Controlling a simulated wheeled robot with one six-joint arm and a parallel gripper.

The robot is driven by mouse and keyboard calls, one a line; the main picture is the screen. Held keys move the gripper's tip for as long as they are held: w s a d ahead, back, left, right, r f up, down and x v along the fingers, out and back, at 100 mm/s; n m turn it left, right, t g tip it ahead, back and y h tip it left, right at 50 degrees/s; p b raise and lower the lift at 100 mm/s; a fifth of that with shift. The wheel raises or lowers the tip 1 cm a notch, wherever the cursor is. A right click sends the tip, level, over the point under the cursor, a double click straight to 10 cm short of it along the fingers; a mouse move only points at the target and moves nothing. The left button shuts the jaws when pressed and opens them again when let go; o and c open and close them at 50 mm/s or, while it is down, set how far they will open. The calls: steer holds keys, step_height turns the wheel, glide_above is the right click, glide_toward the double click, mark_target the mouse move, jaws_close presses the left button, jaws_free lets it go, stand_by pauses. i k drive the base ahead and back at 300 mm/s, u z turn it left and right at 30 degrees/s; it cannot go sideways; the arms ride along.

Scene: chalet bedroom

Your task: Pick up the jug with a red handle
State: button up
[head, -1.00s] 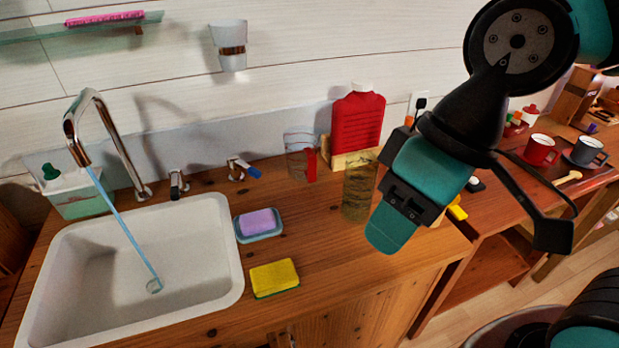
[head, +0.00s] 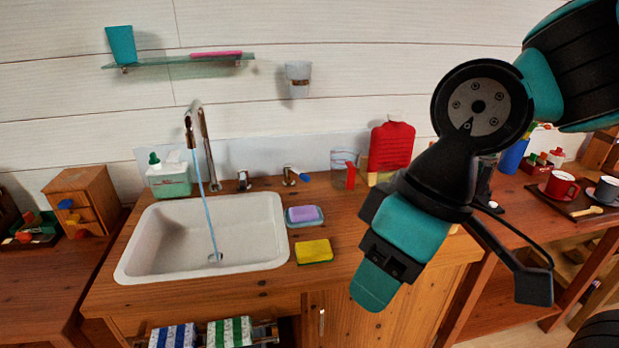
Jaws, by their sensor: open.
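The jug (head: 340,165) is clear and has a red handle (head: 350,176) on its right side. It stands upright at the back of the wooden counter, right of the tap levers and in front of the wall. My gripper (head: 376,284) is in front of the counter's right part, pointing down and left in the picture. It is open, seen from the side, and apart from the jug. The gap between its fingers is hard to see. The jug is in clear view, left of my arm.
A red hot-water bottle (head: 391,145) stands just right of the jug. A white sink (head: 140,235) with running water, a purple soap on a dish (head: 304,222) and a yellow sponge (head: 314,252) are to the left. Red and grey mugs (head: 560,187) are at the right.

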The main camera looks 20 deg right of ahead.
mark_target(343, 164)
steer(key=u, duration=0.1)
steer(key=i, duration=1.1)
steer(key=z, duration=0.3)
